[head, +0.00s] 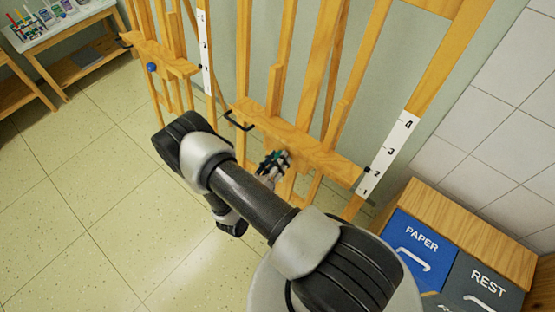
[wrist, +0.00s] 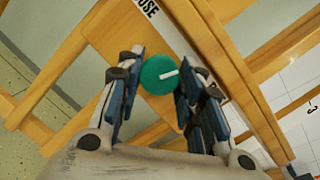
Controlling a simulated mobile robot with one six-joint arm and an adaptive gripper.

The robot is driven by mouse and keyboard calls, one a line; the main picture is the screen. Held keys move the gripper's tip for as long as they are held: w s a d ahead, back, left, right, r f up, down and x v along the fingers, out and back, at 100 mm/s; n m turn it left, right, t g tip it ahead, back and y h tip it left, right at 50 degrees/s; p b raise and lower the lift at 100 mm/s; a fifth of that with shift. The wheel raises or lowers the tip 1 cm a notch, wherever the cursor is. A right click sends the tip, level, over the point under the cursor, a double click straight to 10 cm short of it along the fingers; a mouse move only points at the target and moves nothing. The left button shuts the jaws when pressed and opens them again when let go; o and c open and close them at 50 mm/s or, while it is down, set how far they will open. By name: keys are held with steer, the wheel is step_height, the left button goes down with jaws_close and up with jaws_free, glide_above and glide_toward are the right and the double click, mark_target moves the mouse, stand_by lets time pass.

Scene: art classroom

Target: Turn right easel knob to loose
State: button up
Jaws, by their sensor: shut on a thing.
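The right easel (head: 325,158) is light wood with a wide crossbar. Its round green knob (wrist: 152,82) shows in the wrist view, with a white pointer line aimed right and slightly up in the picture. My gripper (wrist: 158,73) is shut on the knob, one finger on its left and one on its right. A white label (wrist: 148,9) with dark letters is partly cut off at the top of the wrist view. In the head view, my gripper (head: 273,163) is at the crossbar and mostly hides the knob.
A left easel (head: 160,52) with a blue knob (head: 151,67) stands farther back. A white number scale (head: 388,155) is on the right easel's right side. A black handle (head: 238,121) sticks out at the crossbar's left. A PAPER bin (head: 410,262) and REST bin (head: 480,290) stand at right. Left floor is clear.

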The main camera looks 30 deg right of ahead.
steer(key=shift+w+r+n+g+y+p, duration=0.1)
steer(key=shift+n+g+y+p, duration=0.35)
steer(key=shift+n, duration=2.1)
steer(key=shift+s+r+n+g+y+p, duration=0.1)
steer(key=shift+n+y+p, duration=0.4)
steer(key=shift+n, duration=2.1)
steer(key=shift+w+r+n+g+y+p, duration=0.2)
steer(key=shift+n+p, duration=0.5)
steer(key=shift+n, duration=1.85)
steer(key=shift+s+f, duration=0.1)
steer(key=o, duration=1.1)
steer(key=shift+c, duration=0.2)
